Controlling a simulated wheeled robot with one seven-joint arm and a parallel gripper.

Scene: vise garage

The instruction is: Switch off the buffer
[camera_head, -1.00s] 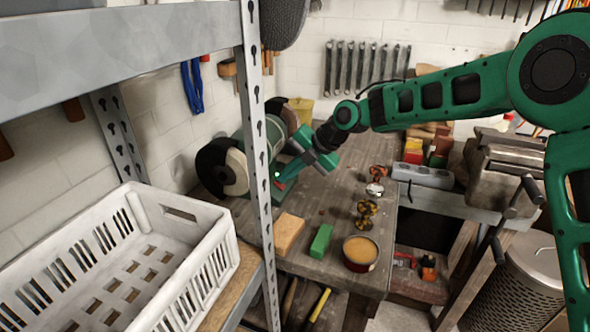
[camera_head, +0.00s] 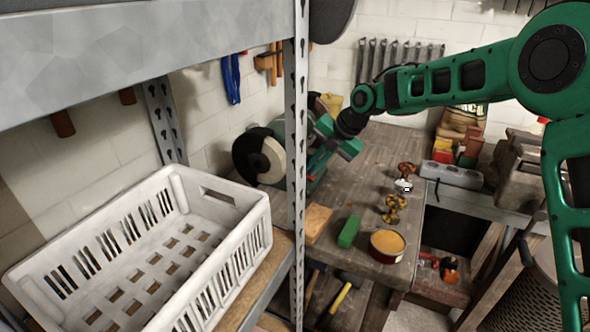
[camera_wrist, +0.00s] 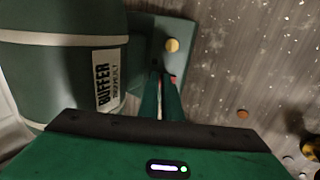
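The buffer stands at the back left of the workbench, with a pale buffing wheel (camera_head: 268,158) in the head view, partly behind the shelf post. In the wrist view its grey-green body (camera_wrist: 50,65) fills the left, with a BUFFER label. Its base plate (camera_wrist: 185,28) carries a round yellow button (camera_wrist: 172,45). A small red spot (camera_wrist: 173,78) shows beside my right fingertip, mostly hidden. My gripper (camera_wrist: 161,80) has its fingers together, pointing at the base near these; contact cannot be told. It also shows in the head view (camera_head: 311,175), beside the buffer.
A metal shelf post (camera_head: 297,130) stands in front of the buffer. A white crate (camera_head: 225,225) sits on the shelf at left. A wooden block (camera_head: 318,222), green block (camera_head: 349,231) and round tin (camera_head: 387,246) lie on the bench. A vise (camera_head: 525,175) is at right.

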